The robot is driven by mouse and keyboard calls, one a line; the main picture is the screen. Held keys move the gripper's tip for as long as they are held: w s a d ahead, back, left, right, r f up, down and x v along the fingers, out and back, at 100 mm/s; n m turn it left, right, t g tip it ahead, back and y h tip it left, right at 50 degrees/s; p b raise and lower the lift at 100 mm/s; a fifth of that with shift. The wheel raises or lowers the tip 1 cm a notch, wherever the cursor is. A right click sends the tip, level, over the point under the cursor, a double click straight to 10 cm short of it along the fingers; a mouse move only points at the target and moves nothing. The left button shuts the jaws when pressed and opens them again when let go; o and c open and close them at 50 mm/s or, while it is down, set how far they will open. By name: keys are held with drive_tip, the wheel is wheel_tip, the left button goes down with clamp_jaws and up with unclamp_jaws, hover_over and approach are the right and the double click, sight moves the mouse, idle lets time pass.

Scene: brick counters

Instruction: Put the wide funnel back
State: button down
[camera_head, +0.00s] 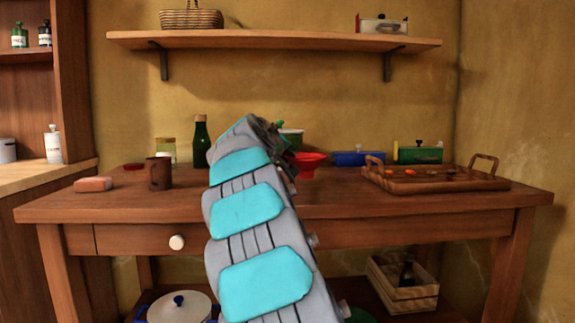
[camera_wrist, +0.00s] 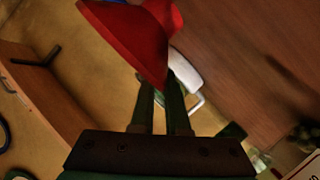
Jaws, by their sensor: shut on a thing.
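The red wide funnel (camera_head: 307,161) shows just right of my gripper (camera_head: 287,156) in the head view, over the wooden table (camera_head: 330,203). In the wrist view the funnel (camera_wrist: 135,35) is tilted at the tips of the dark fingers of my gripper (camera_wrist: 165,88). The fingers are shut on it. My arm hides part of the table in the head view, and I cannot tell whether the funnel touches the tabletop.
A wooden tray (camera_head: 432,186) with handles fills the table's right. A blue box (camera_head: 358,158) and a green box (camera_head: 420,155) stand behind. A dark bottle (camera_head: 201,142), brown mug (camera_head: 159,173) and pink block (camera_head: 93,184) are left. A shelf (camera_head: 270,40) hangs above.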

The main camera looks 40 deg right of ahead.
drive_tip(key=shift+f, duration=0.95)
drive_tip(key=shift+f, duration=0.15)
drive_tip(key=c, duration=0.9)
unclamp_jaws()
drive_tip(key=shift+r, duration=0.25)
drive_tip(key=v, duration=1.2)
drive_tip(key=shift+s+f, duration=0.1)
